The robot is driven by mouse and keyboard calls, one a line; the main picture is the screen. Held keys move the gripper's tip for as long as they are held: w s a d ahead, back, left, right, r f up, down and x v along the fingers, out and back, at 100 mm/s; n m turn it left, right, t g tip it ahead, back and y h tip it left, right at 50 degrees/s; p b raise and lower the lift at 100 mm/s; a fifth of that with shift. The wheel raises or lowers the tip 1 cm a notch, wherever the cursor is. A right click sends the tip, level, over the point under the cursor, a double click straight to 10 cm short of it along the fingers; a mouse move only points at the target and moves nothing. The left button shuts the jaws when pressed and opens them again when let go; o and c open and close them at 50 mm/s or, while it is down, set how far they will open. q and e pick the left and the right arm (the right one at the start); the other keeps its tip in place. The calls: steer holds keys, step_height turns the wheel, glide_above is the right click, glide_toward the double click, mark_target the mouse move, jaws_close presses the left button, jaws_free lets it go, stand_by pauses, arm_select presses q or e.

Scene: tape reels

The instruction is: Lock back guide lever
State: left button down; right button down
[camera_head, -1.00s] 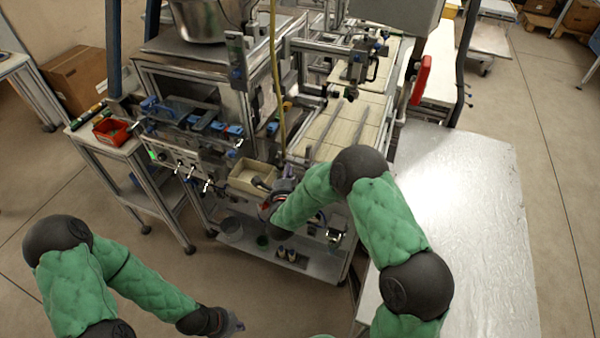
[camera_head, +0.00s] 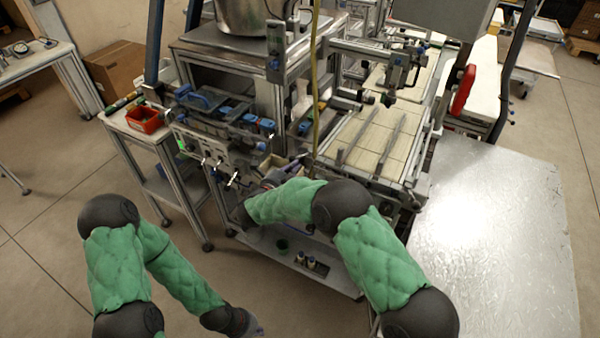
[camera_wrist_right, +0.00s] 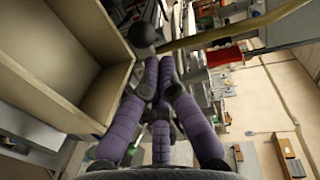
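A black ball knob (camera_wrist_right: 145,36) shows in the right wrist view, just beyond my fingertips. I cannot tell for certain that it belongs to the back guide lever. My right gripper (camera_wrist_right: 160,75) has purple fingers that lean together towards their tips, and I see nothing held. The gap between the tips is unclear. In the head view my right gripper (camera_head: 288,170) is at the front of the machine (camera_head: 240,80), partly hidden by its own wrist. My left gripper (camera_head: 253,328) hangs low over the floor, far from the machine, its fingers too small to read.
A tan open box (camera_wrist_right: 75,60) is close beside my right fingers. A yellow hose (camera_head: 316,90) hangs in front of the machine. A red handle (camera_head: 463,88) is at the right. A red bin (camera_head: 145,120) stands on the left side table. A bare metal table (camera_head: 490,220) is at the right.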

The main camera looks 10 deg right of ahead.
arm_select(q)
steer(key=shift+f+b, duration=0.4)
steer(key=shift+f, duration=0.1)
arm_select(e)
steer(key=shift+w+a, duration=0.55)
steer(key=shift+a, duration=0.05)
arm_select(q)
steer(key=shift+s, duration=0.1)
